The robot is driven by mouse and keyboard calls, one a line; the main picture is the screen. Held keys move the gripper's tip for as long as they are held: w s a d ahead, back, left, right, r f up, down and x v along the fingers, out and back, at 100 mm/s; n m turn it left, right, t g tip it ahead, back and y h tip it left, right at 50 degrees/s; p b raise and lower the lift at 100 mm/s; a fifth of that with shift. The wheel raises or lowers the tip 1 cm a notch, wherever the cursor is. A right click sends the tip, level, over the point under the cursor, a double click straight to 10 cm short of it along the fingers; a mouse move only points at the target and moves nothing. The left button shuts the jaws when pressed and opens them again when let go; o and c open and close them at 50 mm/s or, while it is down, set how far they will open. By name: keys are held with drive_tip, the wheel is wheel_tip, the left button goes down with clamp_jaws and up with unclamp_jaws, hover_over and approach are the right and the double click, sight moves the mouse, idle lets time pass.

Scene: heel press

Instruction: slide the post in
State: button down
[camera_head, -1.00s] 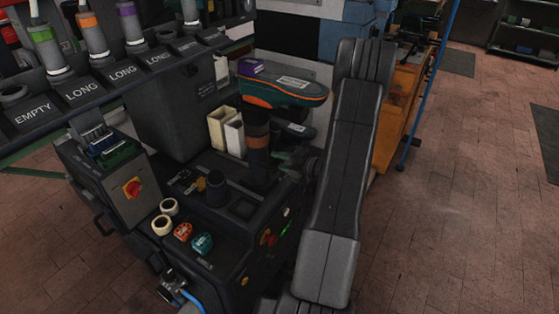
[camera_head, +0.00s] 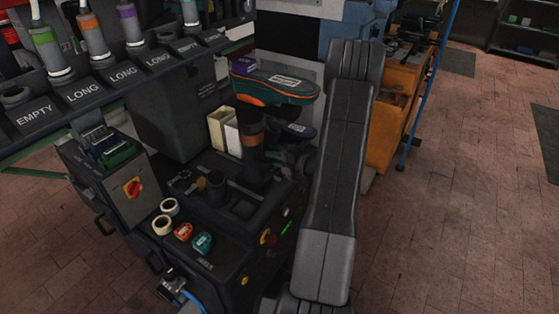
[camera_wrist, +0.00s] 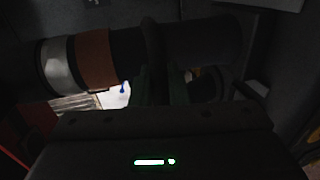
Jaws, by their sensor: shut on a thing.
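The post is dark with an orange-brown band. In the head view the post (camera_head: 250,137) stands roughly upright above the machine (camera_head: 215,215). My gripper (camera_head: 280,160) is shut on the post below the band, partly hidden by my arm. In the wrist view the post (camera_wrist: 97,61) runs across the picture, with a silvery end at left, and my gripper (camera_wrist: 160,78) is around its dark part. The post's lower end is in shadow, so I cannot tell whether it is in a socket.
A rack (camera_head: 120,82) labelled LONG and EMPTY holds several banded posts at upper left. White boxes (camera_head: 222,130) stand behind the machine. A black knob (camera_head: 216,186) and tape rolls (camera_head: 162,225) are on its top. An orange cart (camera_head: 392,130) stands right of my arm.

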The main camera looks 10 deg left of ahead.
sight(261, 148)
drive_tip(key=r+x, duration=0.3)
drive_tip(key=x, duration=1.1)
drive_tip(key=shift+w+a+p, duration=0.2)
drive_tip(key=shift+a+p, duration=0.25)
drive_tip(key=shift+a, duration=0.2)
drive_tip(key=shift+r, duration=0.1)
drive_tip(key=c, duration=1.6)
unclamp_jaws()
drive_tip(key=shift+o, duration=0.5)
drive_tip(key=shift+a, duration=0.2)
drive_tip(key=shift+d, duration=0.1)
drive_tip(key=b+v, duration=0.1)
drive_tip(key=v, duration=1.2)
drive_tip(key=shift+s+d, duration=0.1)
drive_tip(key=shift+d, duration=0.3)
